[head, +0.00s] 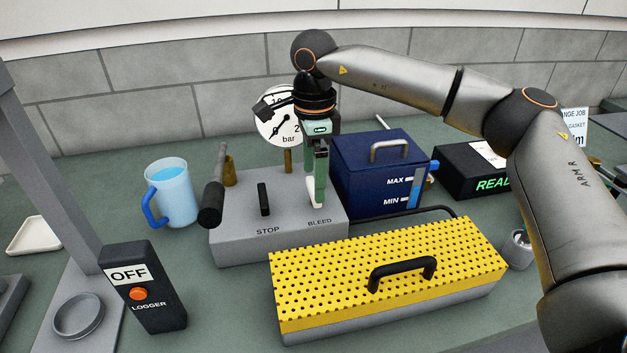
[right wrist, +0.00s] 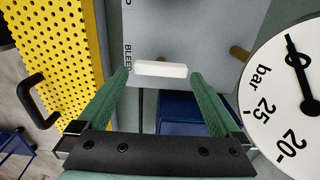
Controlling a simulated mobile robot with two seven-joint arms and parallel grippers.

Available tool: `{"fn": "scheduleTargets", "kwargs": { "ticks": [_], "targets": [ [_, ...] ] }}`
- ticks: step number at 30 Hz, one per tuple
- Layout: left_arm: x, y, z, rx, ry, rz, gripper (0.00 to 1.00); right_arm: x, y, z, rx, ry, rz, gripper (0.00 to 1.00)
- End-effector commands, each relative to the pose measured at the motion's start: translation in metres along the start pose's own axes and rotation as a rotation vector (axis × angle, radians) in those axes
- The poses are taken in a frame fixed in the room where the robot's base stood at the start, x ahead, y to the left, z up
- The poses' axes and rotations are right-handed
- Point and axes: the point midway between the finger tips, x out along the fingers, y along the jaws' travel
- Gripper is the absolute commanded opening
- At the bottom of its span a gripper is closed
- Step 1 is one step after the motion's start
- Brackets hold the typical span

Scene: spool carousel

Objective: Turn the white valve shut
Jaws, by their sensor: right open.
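The white valve handle (head: 311,190) is a small bar by the BLEED label on the grey valve block (head: 235,243). In the right wrist view the white handle (right wrist: 160,69) lies crosswise between the fingertips of my right gripper (right wrist: 159,77). My left gripper is not in view.
A black handle (head: 263,198) stands by the STOP label, with a black-gripped lever (head: 212,200) left of it. A pressure gauge (head: 279,132) rises behind. A blue box (head: 365,180) stands close right, a yellow perforated cover (head: 330,270) in front. A blue jug (head: 172,195) stands left.

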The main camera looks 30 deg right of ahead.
Motion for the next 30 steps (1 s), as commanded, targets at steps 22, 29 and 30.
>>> {"fn": "scheduleTargets", "kwargs": {
  "ticks": [22,29,30],
  "targets": [
    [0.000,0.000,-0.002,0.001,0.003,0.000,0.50,0.021,0.000,0.000,0.001,0.000,0.000,0.74],
    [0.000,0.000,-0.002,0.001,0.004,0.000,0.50,0.020,0.000,0.000,0.001,0.000,0.000,0.48],
    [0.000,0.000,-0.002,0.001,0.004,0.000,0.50,0.020,0.000,0.000,0.001,0.000,0.000,0.44]
  ]
}}
